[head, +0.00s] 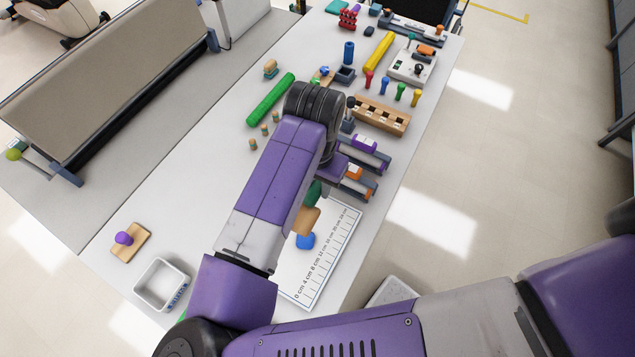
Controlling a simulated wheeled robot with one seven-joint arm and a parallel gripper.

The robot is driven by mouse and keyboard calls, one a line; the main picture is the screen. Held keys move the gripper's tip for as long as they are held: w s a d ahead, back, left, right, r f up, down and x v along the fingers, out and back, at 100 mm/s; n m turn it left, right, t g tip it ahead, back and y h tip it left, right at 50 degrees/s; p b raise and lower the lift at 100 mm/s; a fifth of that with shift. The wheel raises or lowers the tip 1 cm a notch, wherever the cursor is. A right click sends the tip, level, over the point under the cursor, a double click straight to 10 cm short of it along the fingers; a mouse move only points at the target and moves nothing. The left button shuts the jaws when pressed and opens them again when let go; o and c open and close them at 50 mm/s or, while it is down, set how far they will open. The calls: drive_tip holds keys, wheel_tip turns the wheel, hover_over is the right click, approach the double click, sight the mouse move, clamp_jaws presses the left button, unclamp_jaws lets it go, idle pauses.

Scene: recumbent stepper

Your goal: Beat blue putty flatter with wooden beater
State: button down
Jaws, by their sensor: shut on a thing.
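The blue putty (305,241) lies on the white ruled mat (335,245), a small rounded lump partly hidden by my arm. The wooden beater (306,219) shows as a tan block just above the putty in the picture, with a green handle behind it. I cannot tell whether the block touches the putty. My gripper (318,182) is at the green handle, shut on the beater; its fingers are mostly hidden behind my arm.
Slide devices (362,160) stand beyond the mat, near a wooden peg block (380,116). A green roller (270,99) lies left of my arm. A wooden block with a purple knob (128,241) and a white bin (161,284) are at front left. The table's left-middle is clear.

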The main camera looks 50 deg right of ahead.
wheel_tip(320, 180, down, 14)
drive_tip(key=shift+s+f, duration=0.1)
drive_tip(key=shift+r, duration=0.35)
wheel_tip(320, 180, up, 14)
drive_tip(key=shift+f, duration=0.1)
drive_tip(key=shift+f+b, duration=0.15)
drive_tip(key=shift+b, duration=0.15)
idle(0.5)
wheel_tip(320, 180, down, 14)
drive_tip(key=shift+f, duration=0.15)
wheel_tip(320, 180, up, 15)
drive_tip(key=shift+f+p, duration=0.15)
drive_tip(key=shift+p, duration=0.3)
idle(0.3)
